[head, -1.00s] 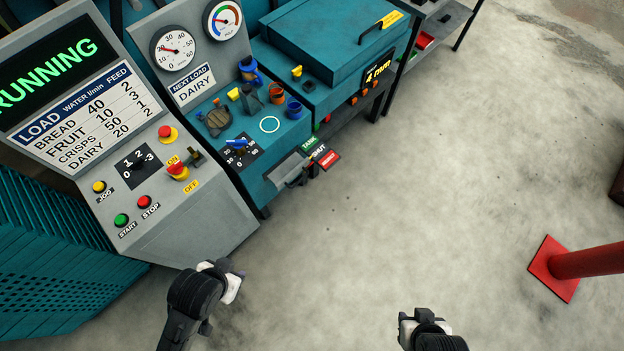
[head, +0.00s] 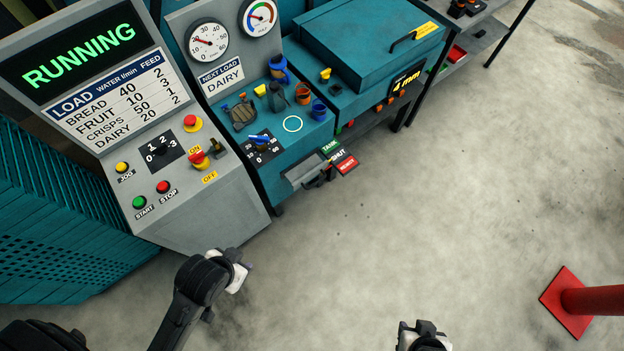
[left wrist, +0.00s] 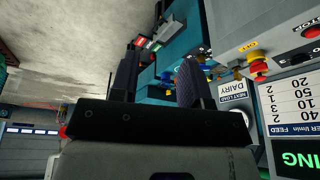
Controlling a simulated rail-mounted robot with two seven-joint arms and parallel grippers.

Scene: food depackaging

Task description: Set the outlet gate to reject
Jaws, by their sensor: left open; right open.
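The outlet gate's dark lever (head: 320,178) sits at the front of the teal machine in the head view. Beside it are the green TANK label (head: 329,147), the SHUT label (head: 338,156) and the red REJECT label (head: 347,166). I cannot tell clearly which label the lever points to. My left gripper (head: 240,268) is open and empty, below and left of the lever, apart from it. Its two dark fingers (left wrist: 157,78) show spread in the left wrist view, with the machine beyond. My right gripper (head: 422,328) is open at the bottom edge, far from the lever.
The grey control panel (head: 225,205) with a RUNNING display (head: 78,62) stands left of the gate. A blue-handled dial (head: 260,142) is close to the lever. A red post on a red base (head: 566,303) stands at right. The floor (head: 450,210) between is clear.

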